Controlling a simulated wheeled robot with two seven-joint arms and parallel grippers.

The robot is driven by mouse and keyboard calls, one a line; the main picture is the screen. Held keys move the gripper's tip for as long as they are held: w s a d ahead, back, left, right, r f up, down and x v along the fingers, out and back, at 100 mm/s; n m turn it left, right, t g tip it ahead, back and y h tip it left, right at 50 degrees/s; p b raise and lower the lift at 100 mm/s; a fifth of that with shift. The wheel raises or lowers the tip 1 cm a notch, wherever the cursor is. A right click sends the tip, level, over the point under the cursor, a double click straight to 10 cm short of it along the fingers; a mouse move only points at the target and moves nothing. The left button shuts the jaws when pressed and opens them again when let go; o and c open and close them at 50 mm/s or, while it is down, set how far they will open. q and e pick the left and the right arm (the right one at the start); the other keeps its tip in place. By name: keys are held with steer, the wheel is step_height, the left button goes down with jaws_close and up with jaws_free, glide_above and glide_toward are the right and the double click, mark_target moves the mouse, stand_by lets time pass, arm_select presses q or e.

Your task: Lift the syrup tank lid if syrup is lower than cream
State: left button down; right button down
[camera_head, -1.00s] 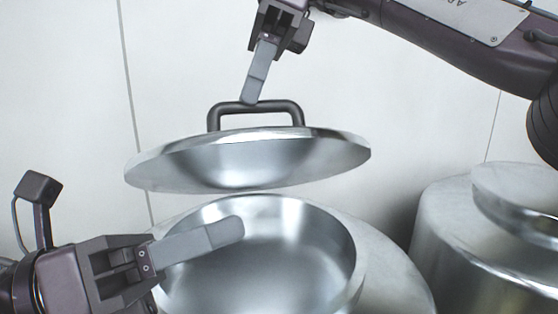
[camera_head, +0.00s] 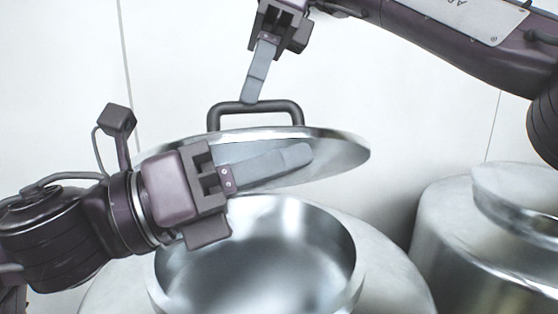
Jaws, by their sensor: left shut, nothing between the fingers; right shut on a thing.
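A round steel lid (camera_head: 345,150) with a dark loop handle (camera_head: 298,113) hangs above an open steel tank (camera_head: 385,275). My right gripper (camera_head: 250,99) is shut on the top bar of this handle and holds the lid clear of the tank's rim. My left gripper (camera_head: 302,154) is shut and empty. It is in front of the lid and covers its lower left part; I cannot tell if they touch. Inside the tank's neck I see bare shiny metal, with no liquid level in view. No label shows which tank holds syrup or cream.
A second steel tank (camera_head: 445,240) stands at the right, with a raised round neck or lid (camera_head: 515,185) cut off by the picture's edge. A pale panelled wall (camera_head: 60,80) is behind. My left arm crosses the left side of the view.

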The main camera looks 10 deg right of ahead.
arm_select(q)
steer(key=shift+w, duration=0.1)
arm_select(e)
steer(key=shift+w+f, duration=0.15)
steer(key=shift+f, duration=0.1)
